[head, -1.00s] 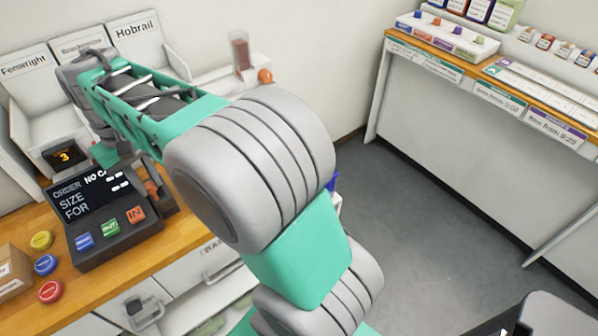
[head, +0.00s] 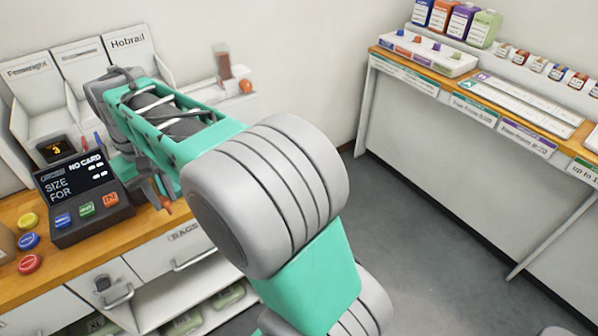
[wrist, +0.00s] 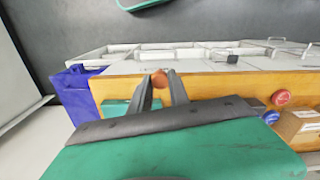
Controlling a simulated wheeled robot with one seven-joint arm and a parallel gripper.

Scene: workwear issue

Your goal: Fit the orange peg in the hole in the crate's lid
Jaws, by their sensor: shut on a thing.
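My gripper (wrist: 162,92) is shut on the orange peg (wrist: 160,78), whose rounded end shows between the fingertips in the wrist view. In the head view my gripper (head: 158,195) hangs over the front edge of the wooden counter, right of the order terminal, with a small orange bit of the peg (head: 167,204) showing at its tips.
The order terminal (head: 85,195) stands on the wooden counter (head: 60,268), with coloured buttons to its left. White drawers (head: 165,255) lie below. A blue bin (wrist: 76,95) is at the counter's end in the wrist view. Open grey floor (head: 430,235) lies to the right.

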